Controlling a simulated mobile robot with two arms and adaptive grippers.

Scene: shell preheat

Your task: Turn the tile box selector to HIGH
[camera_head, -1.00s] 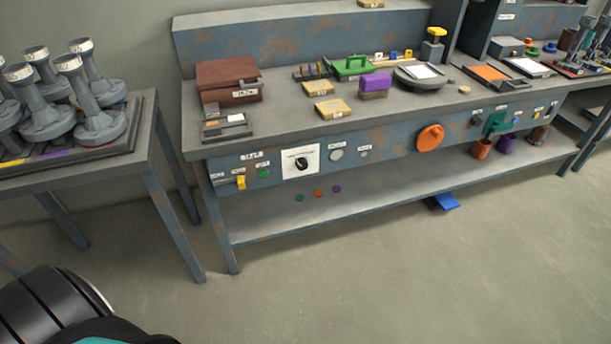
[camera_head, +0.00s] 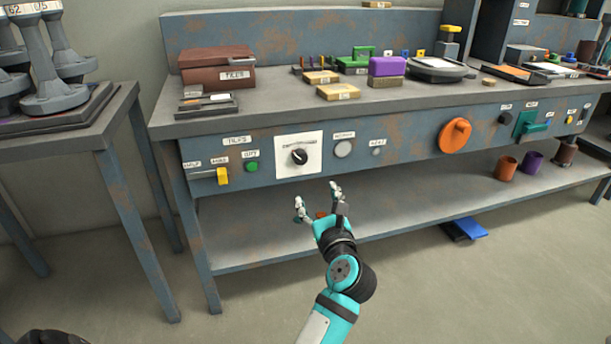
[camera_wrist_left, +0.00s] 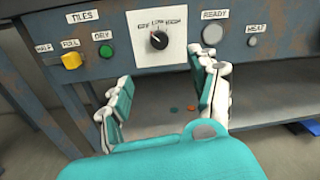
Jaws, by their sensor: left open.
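The selector is a black round knob (camera_head: 299,157) on a white plate (camera_head: 313,140) on the bench's front panel, near a TILES label. In the left wrist view the knob (camera_wrist_left: 158,41) sits under the words OFF, LOW and HIGH. Its mark seems to point up and left, toward OFF, but it is small. My left gripper (camera_head: 318,196) is open and empty, below and in front of the panel, apart from the knob. In the wrist view its fingers (camera_wrist_left: 164,85) stand apart below the plate.
A yellow switch (camera_head: 223,176) and green button (camera_head: 252,167) are left of the plate; a grey READY button (camera_head: 343,149) is right. An orange handwheel (camera_head: 454,135) is further right. A brown TILES box (camera_head: 216,70) stands above on the bench. A lower shelf (camera_head: 420,198) lies below.

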